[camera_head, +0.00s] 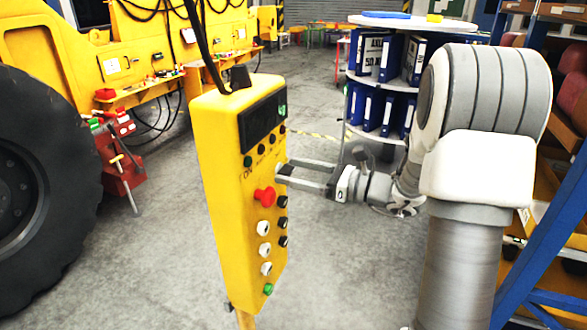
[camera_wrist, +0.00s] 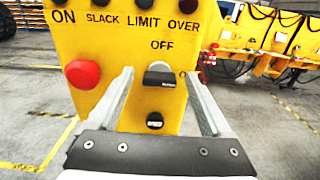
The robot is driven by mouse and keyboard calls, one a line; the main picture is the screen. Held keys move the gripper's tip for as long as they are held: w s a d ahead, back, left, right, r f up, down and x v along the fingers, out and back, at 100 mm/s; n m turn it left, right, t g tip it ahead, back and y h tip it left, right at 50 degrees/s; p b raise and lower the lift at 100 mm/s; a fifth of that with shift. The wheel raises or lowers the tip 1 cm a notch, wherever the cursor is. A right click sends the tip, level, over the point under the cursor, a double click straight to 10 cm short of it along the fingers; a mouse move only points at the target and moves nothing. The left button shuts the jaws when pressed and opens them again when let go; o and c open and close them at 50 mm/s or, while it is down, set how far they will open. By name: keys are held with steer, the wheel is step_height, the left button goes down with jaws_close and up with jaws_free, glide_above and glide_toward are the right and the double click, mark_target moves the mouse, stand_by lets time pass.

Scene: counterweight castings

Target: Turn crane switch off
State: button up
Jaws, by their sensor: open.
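The yellow crane control box (camera_head: 225,165) hangs upright in the middle of the head view, with a dark display near its top. It fills much of the wrist view (camera_wrist: 110,40). A red mushroom button (camera_wrist: 82,73) sits under the word ON. A black switch knob (camera_wrist: 158,76) sits under the word OFF; the red button also shows in the head view (camera_head: 264,195). My gripper (camera_wrist: 158,88) is open, with its fingers on either side of the black knob. Whether a finger touches the knob or panel, I cannot tell.
White buttons (camera_head: 263,228) and a green button (camera_head: 268,289) line the box below. A yellow vehicle with a big black tire (camera_head: 40,190) stands at left. A round shelf of blue binders (camera_head: 385,75) stands behind my arm. Grey floor is open around the box.

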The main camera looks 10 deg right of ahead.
steer(key=shift+w+a, duration=0.15)
steer(key=shift+a, duration=0.1)
jaws_close()
stand_by(0.3)
